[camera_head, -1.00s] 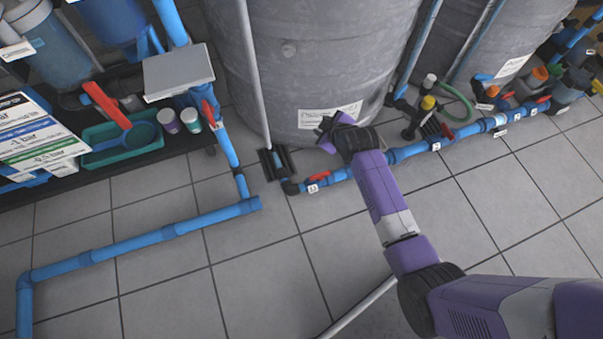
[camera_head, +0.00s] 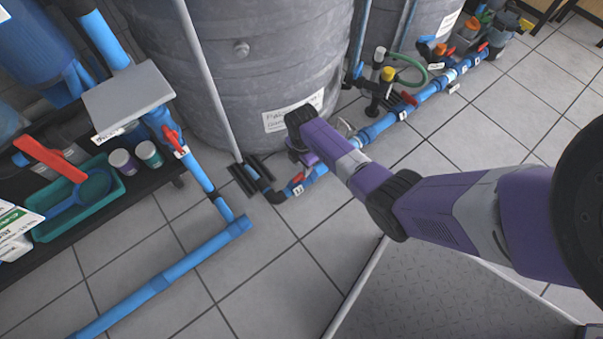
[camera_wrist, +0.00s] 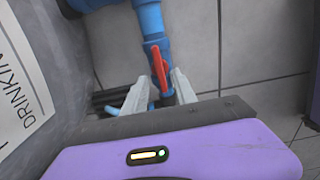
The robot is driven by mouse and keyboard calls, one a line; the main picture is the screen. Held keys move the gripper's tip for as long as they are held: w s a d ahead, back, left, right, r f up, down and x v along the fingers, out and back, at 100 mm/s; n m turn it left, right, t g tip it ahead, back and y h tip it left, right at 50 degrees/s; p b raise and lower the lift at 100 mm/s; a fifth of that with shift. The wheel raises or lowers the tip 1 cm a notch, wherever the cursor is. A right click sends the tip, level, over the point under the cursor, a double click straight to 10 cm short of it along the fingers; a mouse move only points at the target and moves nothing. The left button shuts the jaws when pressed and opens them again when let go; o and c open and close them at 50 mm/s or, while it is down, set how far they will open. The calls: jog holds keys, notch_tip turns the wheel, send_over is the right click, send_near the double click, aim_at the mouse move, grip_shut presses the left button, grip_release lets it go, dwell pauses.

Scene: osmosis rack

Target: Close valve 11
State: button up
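A red valve handle (camera_head: 297,178) sits on the low blue pipe at the foot of the grey tank, above a small white label (camera_head: 299,189) too small to read surely. In the wrist view the red handle (camera_wrist: 160,68) lies roughly along the blue pipe (camera_wrist: 150,20). My gripper (camera_wrist: 163,77) is open, with one pale finger on each side of the handle; contact cannot be told. In the head view my gripper (camera_head: 303,157) is just above and beside the valve, its fingers mostly hidden.
The large grey tank (camera_head: 240,90) stands close behind the valve. A thin grey upright pipe (camera_head: 205,80) is to its left. Another red-handled valve (camera_head: 172,138) is on the left pipe. A shelf holds a teal tray (camera_head: 75,222). Tiled floor (camera_head: 270,290) in front is clear.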

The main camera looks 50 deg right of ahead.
jog(key=shift+f+b, duration=1.1)
jog(key=shift+f, duration=1.05)
grip_shut()
